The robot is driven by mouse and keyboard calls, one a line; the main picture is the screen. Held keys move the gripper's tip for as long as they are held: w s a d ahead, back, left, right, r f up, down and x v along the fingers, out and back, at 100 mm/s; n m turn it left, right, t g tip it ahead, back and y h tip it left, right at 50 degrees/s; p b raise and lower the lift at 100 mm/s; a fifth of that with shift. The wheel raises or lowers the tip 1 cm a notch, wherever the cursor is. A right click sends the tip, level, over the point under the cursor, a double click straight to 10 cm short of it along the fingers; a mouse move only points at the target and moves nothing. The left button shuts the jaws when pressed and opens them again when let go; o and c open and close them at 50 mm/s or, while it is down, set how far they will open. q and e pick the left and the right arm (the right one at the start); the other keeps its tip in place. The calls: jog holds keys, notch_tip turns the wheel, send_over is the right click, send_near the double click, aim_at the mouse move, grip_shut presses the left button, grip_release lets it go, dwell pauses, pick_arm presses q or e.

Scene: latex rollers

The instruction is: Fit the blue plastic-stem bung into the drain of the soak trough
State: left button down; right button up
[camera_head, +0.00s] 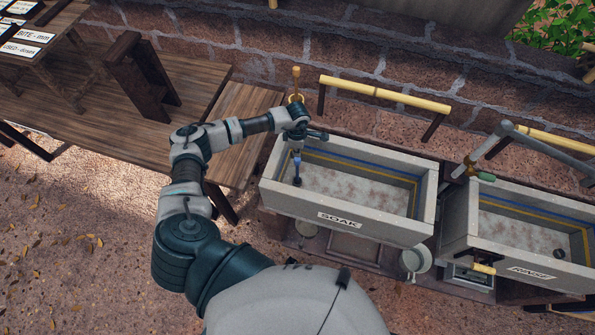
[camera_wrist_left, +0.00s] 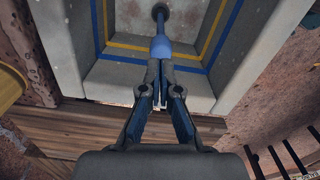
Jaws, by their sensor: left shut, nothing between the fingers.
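The soak trough (camera_head: 411,233) is a grey stone basin with a SOAK label on its front. The bung's blue stem (camera_head: 297,161) stands roughly upright near the trough's left end, with a dark round base (camera_head: 297,181) at the floor. In the left wrist view the blue stem (camera_wrist_left: 160,46) points away from me to the dark base (camera_wrist_left: 160,12). My left gripper (camera_head: 298,148) is above the stem. Its fingers (camera_wrist_left: 157,82) are shut and empty, close to the stem's top end; contact is unclear. The drain is hidden under the base, so its seating cannot be told. My right gripper is out of view.
A second labelled trough (camera_head: 460,226) stands to the right, with a dark round piece (camera_head: 559,253) inside. A grey pipe (camera_head: 545,150) with a green handle is above it. A bamboo rail (camera_head: 385,93) runs behind the soak trough. A wooden table (camera_head: 90,110) stands left.

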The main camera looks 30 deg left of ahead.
pick_arm(q)
jog(key=shift+f+b, duration=0.9)
jog(key=shift+f, duration=0.35)
jog(key=shift+r+p, duration=1.7)
jog(key=shift+r, duration=0.9)
